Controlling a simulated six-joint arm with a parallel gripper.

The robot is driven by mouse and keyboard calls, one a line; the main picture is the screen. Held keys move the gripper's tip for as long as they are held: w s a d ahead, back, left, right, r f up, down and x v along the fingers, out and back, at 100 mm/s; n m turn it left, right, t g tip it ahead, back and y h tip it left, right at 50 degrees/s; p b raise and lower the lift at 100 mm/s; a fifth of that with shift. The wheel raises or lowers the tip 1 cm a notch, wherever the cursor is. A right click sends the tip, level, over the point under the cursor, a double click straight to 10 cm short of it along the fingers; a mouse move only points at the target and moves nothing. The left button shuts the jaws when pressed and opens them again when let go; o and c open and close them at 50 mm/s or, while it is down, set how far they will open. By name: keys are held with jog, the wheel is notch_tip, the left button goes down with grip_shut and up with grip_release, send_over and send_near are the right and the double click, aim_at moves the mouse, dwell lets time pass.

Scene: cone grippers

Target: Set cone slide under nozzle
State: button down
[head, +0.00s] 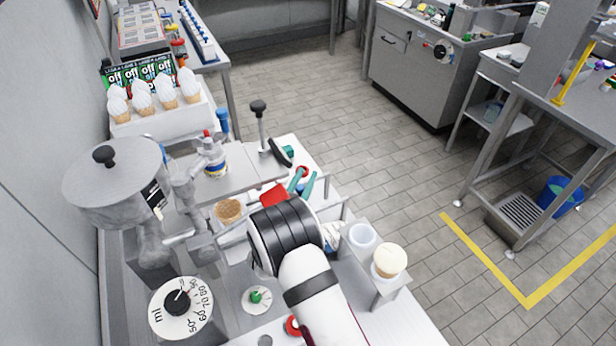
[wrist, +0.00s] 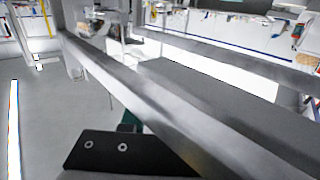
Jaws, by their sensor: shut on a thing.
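A brown waffle cone (head: 230,209) stands in the head view just left of my wrist, seen from above, close to the grey metal nozzle assembly (head: 178,195) of the filling machine. The slide under the cone is mostly hidden by my arm. My gripper's fingers lie hidden behind its black wrist (head: 285,235) in the head view. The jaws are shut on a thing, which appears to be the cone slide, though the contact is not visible. In the wrist view, a black plate with two bolts (wrist: 105,147) sits at the bottom, beside long grey metal bars (wrist: 160,95).
The machine's round hopper (head: 118,185) and white ml dial (head: 181,306) stand left. A holder (head: 372,270) with a topped cone (head: 389,261) stands right of my arm. Several filled cones fill a back-left rack (head: 160,120). A black-knobbed lever (head: 260,120) rises behind.

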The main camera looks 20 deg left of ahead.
aim_at(298, 191)
jog(key=c, duration=0.7)
grip_release()
jog(key=shift+s+a, duration=0.1)
jog(key=shift+a, duration=0.05)
jog(key=s, duration=0.7)
jog(key=shift+s, duration=0.3)
